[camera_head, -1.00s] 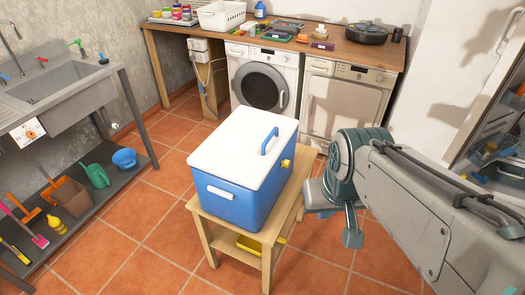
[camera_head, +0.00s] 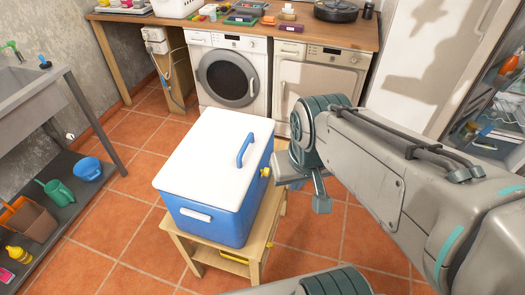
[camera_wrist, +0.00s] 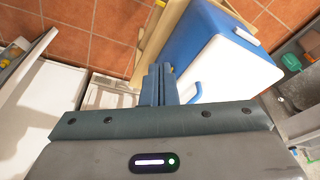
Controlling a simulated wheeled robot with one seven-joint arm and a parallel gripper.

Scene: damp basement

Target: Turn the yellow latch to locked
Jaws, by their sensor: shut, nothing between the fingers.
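A blue cooler box (camera_head: 209,222) with a white lid (camera_head: 212,148) and a blue lid handle (camera_head: 245,150) stands on a small wooden stand. The yellow latch (camera_head: 265,172) sticks out from the cooler's right side, near the top. In the wrist view the cooler (camera_wrist: 190,38) lies just beyond my fingers, and the latch is mostly hidden by them. My gripper (camera_wrist: 158,72) is shut and empty, close beside the cooler's latch side. In the head view its fingers are hard to make out; I cannot tell whether they touch the latch.
The wooden stand (camera_head: 257,240) has a yellow item on its lower shelf. A washer (camera_head: 228,75) and a dryer (camera_head: 315,95) stand behind under a wooden worktop (camera_head: 270,30). A sink bench is at left, an open fridge at right. Tiled floor is free around the stand.

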